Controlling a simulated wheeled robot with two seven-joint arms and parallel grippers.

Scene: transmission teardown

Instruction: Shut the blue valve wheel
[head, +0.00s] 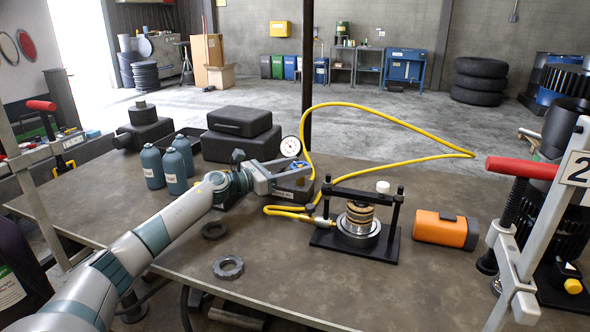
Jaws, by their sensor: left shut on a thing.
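The blue valve wheel (301,166) shows as a small blue patch at my left gripper's fingertips, on a dark pump block (298,190) with a round white gauge (290,146). My left gripper (293,173) reaches in from the left and is shut on the wheel. The fingers hide most of the wheel, so how far it is turned cannot be seen. A yellow hose (393,117) runs from the block area to the black press frame (357,245). My right gripper is not in view.
Teal bottles (174,171) and black cases (239,135) stand behind my left arm. Two dark rings (228,267) lie on the table in front. An orange device (446,229) and a red-handled clamp (520,168) are at the right.

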